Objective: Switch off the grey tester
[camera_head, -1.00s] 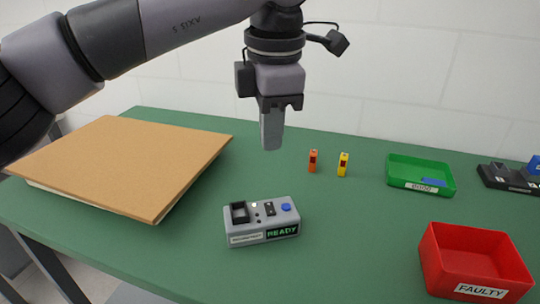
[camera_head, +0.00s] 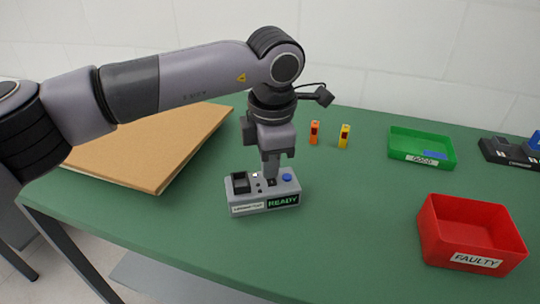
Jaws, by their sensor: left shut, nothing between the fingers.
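The grey tester (camera_head: 264,196) sits on the green table in the middle of the view. Its screen (camera_head: 283,201) reads READY in green letters. It has a dark slot (camera_head: 240,183) at its left and a blue button (camera_head: 287,177) at its right. My left gripper (camera_head: 271,176) is shut and empty, pointing down with its fingertips at the top of the tester, left of the blue button. The fingers partly hide the dark switch there; I cannot tell whether they touch it. My right gripper is not in view.
An orange piece (camera_head: 314,132) and a yellow piece (camera_head: 344,136) stand behind the tester. A green GOOD tray (camera_head: 422,160), a red FAULTY bin (camera_head: 472,262) and a black rack (camera_head: 508,153) are at the right. A brown board (camera_head: 150,165) lies at the left.

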